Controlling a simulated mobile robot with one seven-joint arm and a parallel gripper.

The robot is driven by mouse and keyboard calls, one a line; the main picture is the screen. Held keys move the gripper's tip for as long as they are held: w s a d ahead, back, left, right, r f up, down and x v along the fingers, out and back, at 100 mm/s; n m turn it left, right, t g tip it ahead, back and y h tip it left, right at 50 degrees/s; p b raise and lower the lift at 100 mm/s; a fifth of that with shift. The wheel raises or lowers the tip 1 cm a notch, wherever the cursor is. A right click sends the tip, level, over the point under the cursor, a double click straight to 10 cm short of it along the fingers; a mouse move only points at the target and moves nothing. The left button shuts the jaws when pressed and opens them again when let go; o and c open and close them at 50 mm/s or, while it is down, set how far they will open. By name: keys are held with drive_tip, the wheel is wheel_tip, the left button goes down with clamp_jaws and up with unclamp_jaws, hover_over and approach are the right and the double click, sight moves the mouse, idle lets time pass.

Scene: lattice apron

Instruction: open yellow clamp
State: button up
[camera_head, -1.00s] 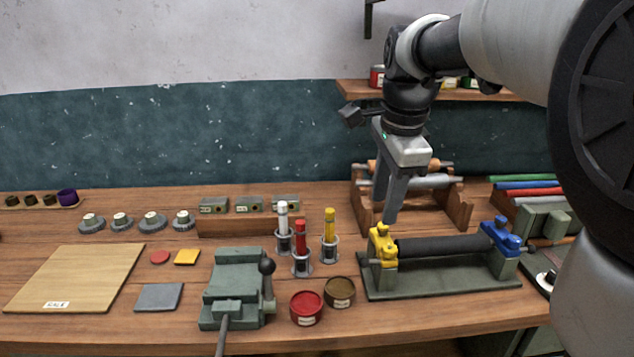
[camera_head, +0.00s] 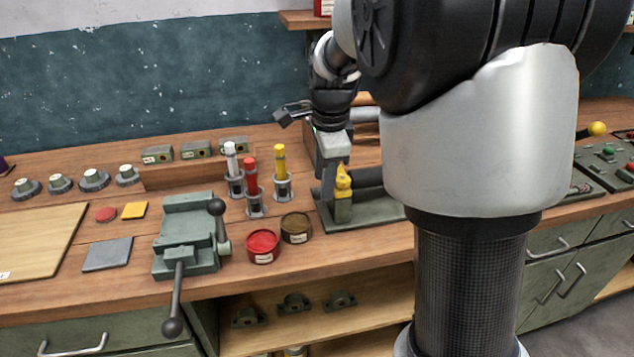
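The yellow clamp (camera_head: 344,184) sits on the near-left post of a grey-green stand (camera_head: 362,216). The dark roller (camera_head: 368,178) runs right from it and passes behind my arm. My gripper (camera_head: 330,188) points down at the clamp's left side, with a grey finger in front of part of it. I cannot tell whether the finger touches the clamp, and the gap between the fingers does not show. The clamp's visible yellow part stands narrow and upright; whether it is open is unclear. The blue clamp is hidden behind my arm.
Left of the stand are an olive tin (camera_head: 297,228), a red tin (camera_head: 262,246) and markers in holders (camera_head: 250,180). A green vise (camera_head: 188,235) stands further left. A control panel (camera_head: 605,165) is at the far right. My arm covers the right-middle of the bench.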

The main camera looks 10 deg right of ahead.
drive_tip(key=shift+w+f, duration=0.15)
drive_tip(key=shift+f, duration=0.55)
drive_tip(key=shift+w+f, duration=0.15)
drive_tip(key=shift+f, duration=0.55)
drive_tip(key=shift+c, duration=0.5)
clamp_jaws()
